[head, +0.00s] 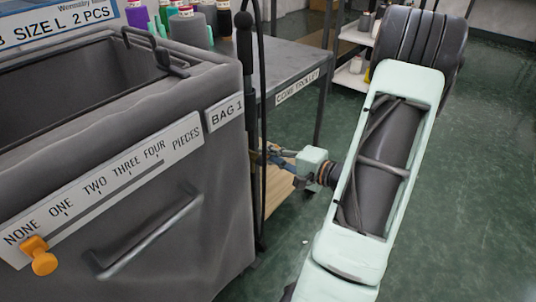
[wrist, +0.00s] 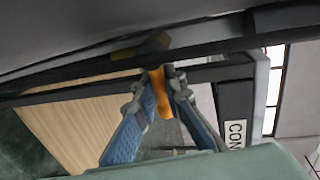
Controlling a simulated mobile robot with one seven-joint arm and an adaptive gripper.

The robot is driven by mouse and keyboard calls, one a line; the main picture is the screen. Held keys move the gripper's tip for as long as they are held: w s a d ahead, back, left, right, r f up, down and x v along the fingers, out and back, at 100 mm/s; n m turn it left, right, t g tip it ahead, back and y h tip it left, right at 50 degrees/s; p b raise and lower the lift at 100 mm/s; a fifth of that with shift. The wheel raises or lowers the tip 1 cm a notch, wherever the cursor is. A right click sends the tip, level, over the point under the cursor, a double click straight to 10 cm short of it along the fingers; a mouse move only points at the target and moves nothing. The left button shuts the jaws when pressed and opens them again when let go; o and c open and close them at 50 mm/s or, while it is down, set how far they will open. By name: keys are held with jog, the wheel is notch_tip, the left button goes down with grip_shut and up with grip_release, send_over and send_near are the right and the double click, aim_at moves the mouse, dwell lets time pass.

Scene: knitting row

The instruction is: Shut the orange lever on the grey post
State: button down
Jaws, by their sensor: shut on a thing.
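My gripper (wrist: 164,84) is shut on the orange lever (wrist: 161,97) in the wrist view. The lever shows between the two blue-sided fingers, with dark bars just beyond the fingertips. In the head view my gripper (head: 262,156) reaches in from the right, close to the slim dark grey post (head: 260,205) at the corner of the grey bag. The lever cannot be made out clearly in the head view, and the fingertips are partly hidden by the post. I cannot tell the lever's exact angle.
The grey bag (head: 150,135) fills the left, with an orange slider knob (head: 40,257) on its front scale. A grey trolley (head: 285,75) carrying cones stands behind the post, its wooden lower shelf (head: 277,190) near my gripper. The green floor at right is open.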

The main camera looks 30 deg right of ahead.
jog(key=c, duration=2.2)
grip_release()
jog(key=shift+c, duration=0.2)
jog(key=v, duration=1.2)
jog(key=shift+r, duration=0.1)
